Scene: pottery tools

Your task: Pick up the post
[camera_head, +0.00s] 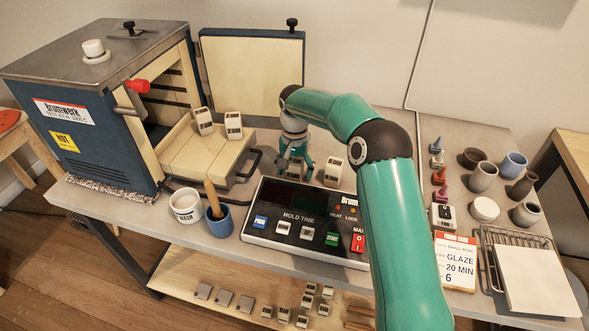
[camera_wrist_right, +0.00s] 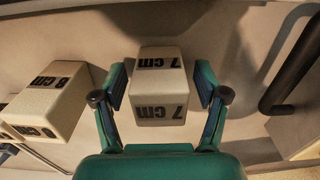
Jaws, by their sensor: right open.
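My right gripper (camera_head: 294,166) is open and points down behind the controller box. In the right wrist view, its fingers (camera_wrist_right: 161,92) stand on both sides of a pale post (camera_wrist_right: 160,84) marked "7 cm", with a small gap at each side. In the head view this post (camera_head: 293,171) is partly hidden by the fingers. Two more posts (camera_head: 203,121) (camera_head: 234,125) stand by the kiln. My left gripper is out of view.
The kiln (camera_head: 88,117) stands open at left, its door (camera_head: 255,72) behind. The controller (camera_head: 304,219) lies in front of the gripper. A white cup (camera_head: 186,208) and blue cup (camera_head: 220,222) stand left of it. Small pots (camera_head: 484,176) and a wire rack (camera_head: 487,258) are at right.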

